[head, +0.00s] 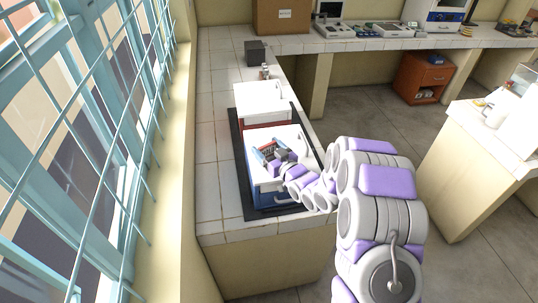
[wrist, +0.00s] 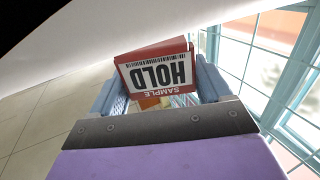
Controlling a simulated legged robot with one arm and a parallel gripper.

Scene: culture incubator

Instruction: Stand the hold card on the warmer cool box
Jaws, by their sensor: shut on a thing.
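The hold card (wrist: 158,72) is a red-edged block with a white label reading SAMPLE HOLD, upside down in the wrist view. My gripper (wrist: 160,90) is shut on it, one blue-grey finger at each side. In the head view my gripper (head: 268,156) is over the white top of the front cool box (head: 260,196), which has a blue body and a handle. A second cool box (head: 262,92), white with a red body, stands behind it. Which box is warmer cannot be told. Whether the card touches the box is unclear.
Both boxes stand on a black mat (head: 240,190) on a white tiled counter (head: 213,150). A dark grey block (head: 256,52) and small bottles (head: 265,72) stand behind. The barred window (head: 110,130) runs along the left. Counter left of the mat is clear.

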